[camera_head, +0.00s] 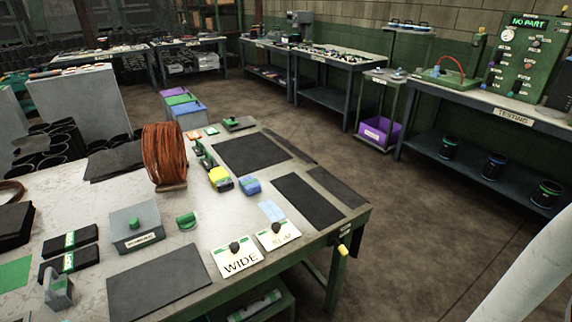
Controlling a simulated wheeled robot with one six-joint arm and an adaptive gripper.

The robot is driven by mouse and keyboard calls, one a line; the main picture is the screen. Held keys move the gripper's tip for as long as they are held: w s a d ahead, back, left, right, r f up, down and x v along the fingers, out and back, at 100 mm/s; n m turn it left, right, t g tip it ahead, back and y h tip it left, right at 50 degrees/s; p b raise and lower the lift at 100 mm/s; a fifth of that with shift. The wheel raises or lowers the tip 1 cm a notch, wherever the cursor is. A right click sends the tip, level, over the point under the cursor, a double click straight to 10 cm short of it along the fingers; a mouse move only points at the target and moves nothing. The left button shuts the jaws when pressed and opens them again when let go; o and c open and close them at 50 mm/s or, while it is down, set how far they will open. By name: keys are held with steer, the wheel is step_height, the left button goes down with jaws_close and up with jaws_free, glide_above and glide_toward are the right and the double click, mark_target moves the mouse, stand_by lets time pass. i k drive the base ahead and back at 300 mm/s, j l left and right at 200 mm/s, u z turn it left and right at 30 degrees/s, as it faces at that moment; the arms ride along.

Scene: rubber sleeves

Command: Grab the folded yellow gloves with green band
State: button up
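A small folded yellow bundle with a green band (221,183), which looks like the gloves, lies on the workbench (205,218) right of the copper coil. A similar folded blue bundle (250,186) lies close to its right. Green items (204,154) lie just behind the yellow bundle. My gripper is not in view. A pale, smooth part at the lower right edge may be my arm, but I cannot tell for sure.
The tall copper wire coil (165,157) stands left of the yellow bundle. Black mats (308,200) cover the bench's right side. Cards marked WIDE (236,258) and SLIM (279,236) lie in front. A grey box (137,228) stands nearer. Open floor lies right of the bench.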

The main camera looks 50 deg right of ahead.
mark_target(219, 178)
steer(key=z, duration=0.55)
steer(key=i+l+u, duration=0.1)
steer(key=i+u, duration=0.35)
steer(key=i+l+u, duration=0.3)
steer(key=i+u, duration=0.15)
steer(key=k+j, duration=0.1)
steer(key=i+l+u, duration=0.15)
steer(key=i+l, duration=0.1)
